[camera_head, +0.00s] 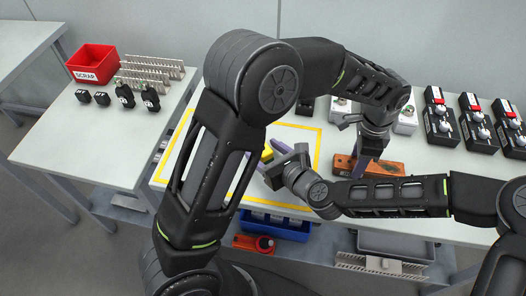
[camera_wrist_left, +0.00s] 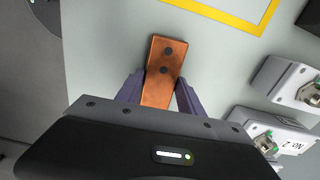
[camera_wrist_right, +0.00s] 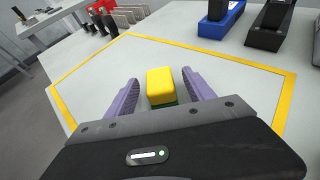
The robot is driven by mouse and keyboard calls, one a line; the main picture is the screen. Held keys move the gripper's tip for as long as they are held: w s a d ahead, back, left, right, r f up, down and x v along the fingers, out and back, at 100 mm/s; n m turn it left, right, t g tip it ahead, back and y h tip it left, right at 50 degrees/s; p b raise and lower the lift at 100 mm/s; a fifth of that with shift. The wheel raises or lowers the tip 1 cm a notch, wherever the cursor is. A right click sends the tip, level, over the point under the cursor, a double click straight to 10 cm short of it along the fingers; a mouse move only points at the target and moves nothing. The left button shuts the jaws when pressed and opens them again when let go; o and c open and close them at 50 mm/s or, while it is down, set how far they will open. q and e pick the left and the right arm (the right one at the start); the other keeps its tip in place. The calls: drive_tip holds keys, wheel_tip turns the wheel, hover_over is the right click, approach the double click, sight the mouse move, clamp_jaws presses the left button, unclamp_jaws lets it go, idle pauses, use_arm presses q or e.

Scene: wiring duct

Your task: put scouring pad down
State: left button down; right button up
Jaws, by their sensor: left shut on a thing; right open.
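The scouring pad (camera_wrist_right: 160,84), a yellow block with a green underside, sits on the table inside the yellow outline. In the head view it shows as a small yellow patch (camera_head: 267,153), partly hidden by my right gripper. My right gripper (camera_wrist_right: 155,92) is open, its purple fingers on either side of the pad with a gap at each side. My left gripper (camera_wrist_left: 158,95) is shut on an orange-brown bar (camera_wrist_left: 163,58) with dark round holes. The bar also shows in the head view (camera_head: 393,169); whether it touches the table I cannot tell.
A yellow outline (camera_head: 318,150) marks the work area. Black switch boxes (camera_head: 476,120) stand at the right. A red scrap bin (camera_head: 94,63) and ducts (camera_head: 150,70) are on the left table. My arms cross over the table.

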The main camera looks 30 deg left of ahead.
drive_tip(key=shift+w+a+f, duration=0.25)
drive_tip(key=shift+a, duration=0.15)
drive_tip(key=shift+c, duration=0.4)
clamp_jaws()
idle(0.4)
